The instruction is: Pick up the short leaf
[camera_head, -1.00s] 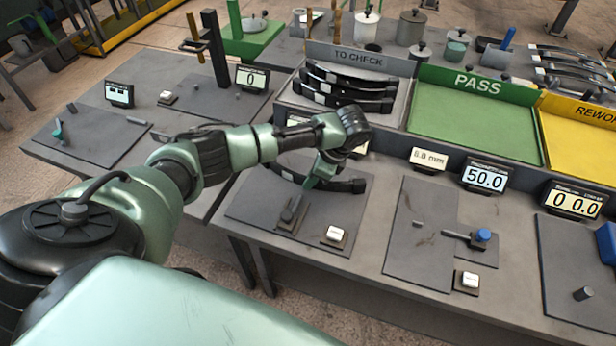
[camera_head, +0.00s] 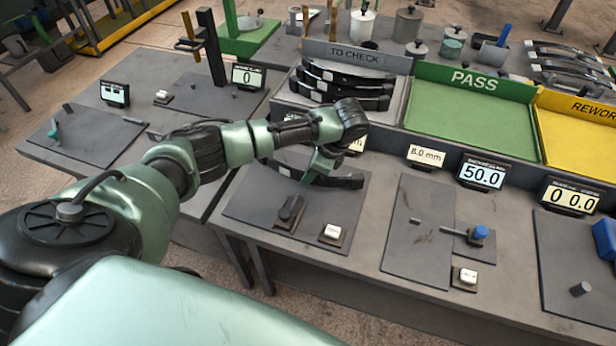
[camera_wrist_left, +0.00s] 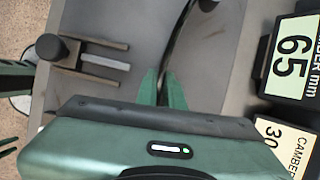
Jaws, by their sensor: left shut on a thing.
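A dark, curved leaf (camera_head: 347,181) is at the grey plate in front of the TO CHECK tray. My left gripper (camera_head: 312,180) reaches down over it and is shut on it near the middle. In the left wrist view the green fingertips (camera_wrist_left: 163,88) are close together, and the dark leaf (camera_wrist_left: 180,40) runs away from them; the gripper body hides its near part. I cannot tell whether the leaf touches the plate or is just above it. More dark leaves (camera_head: 345,88) lie stacked in the TO CHECK tray (camera_head: 390,108). My right gripper is not in view.
A two-pronged fixture with a knob (camera_head: 290,212) and a white button (camera_head: 332,232) are on the same plate. Displays (camera_head: 482,175) stand along the table behind. The green PASS tray (camera_head: 465,115) and the yellow REWORK tray (camera_head: 575,135) look empty.

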